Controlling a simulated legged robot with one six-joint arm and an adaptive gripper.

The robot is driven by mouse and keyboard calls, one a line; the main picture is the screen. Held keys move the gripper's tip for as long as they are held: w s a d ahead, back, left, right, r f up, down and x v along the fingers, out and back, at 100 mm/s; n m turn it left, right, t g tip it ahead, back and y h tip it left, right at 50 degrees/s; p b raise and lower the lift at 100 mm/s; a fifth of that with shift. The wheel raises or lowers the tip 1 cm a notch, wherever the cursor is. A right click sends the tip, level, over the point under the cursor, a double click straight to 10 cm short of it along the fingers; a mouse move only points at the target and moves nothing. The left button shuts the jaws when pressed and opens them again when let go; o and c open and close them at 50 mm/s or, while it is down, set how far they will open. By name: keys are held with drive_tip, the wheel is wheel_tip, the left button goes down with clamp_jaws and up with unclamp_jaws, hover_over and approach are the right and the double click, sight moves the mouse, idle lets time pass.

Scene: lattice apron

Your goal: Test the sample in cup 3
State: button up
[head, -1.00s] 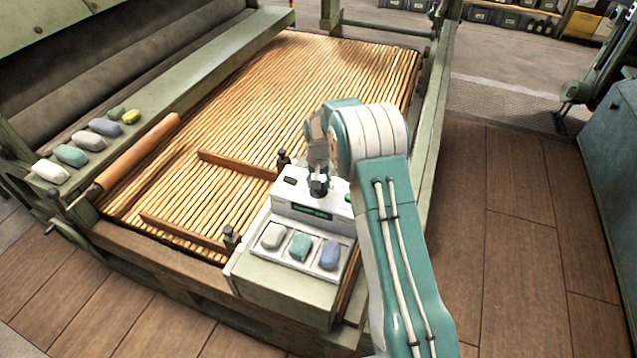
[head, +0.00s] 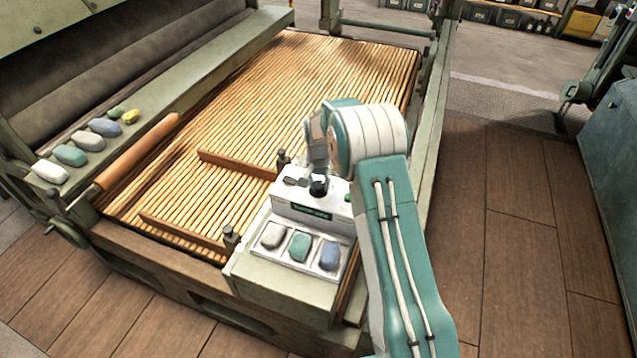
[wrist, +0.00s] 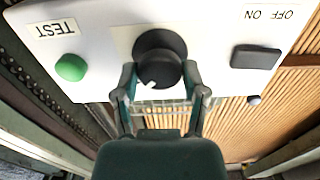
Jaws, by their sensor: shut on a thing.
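A white tester box (head: 312,208) stands on the near corner of the frame, with a small green display on its front. In the wrist view its panel carries a black knob (wrist: 158,58) with a white mark, a green TEST button (wrist: 71,67) and a black OFF/ON switch (wrist: 255,57). My gripper (wrist: 160,78) is shut on the knob, one finger on each side. In front of the box, a white tray (head: 313,262) holds a grey sample (head: 273,235), a teal sample (head: 300,246) and a blue sample (head: 330,256). I cannot read cup numbers.
Several stone-like pieces (head: 70,155) lie on the ledge at left, by a wooden roller (head: 137,150). The slatted lattice bed (head: 300,85) fills the middle, with wooden bars (head: 185,233) on it. Open floor (head: 510,230) lies to the right.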

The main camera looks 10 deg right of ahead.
sight(317, 184)
drive_tip(key=shift+s+f, duration=0.1)
drive_tip(key=shift+f, duration=0.05)
drive_tip(key=o, duration=1.2)
drive_tip(key=shift+a, duration=0.1)
drive_tip(key=shift+c, duration=0.2)
drive_tip(key=shift+r, duration=0.25)
wheel_tip(317, 184, up, 12)
drive_tip(key=shift+f, duration=0.2)
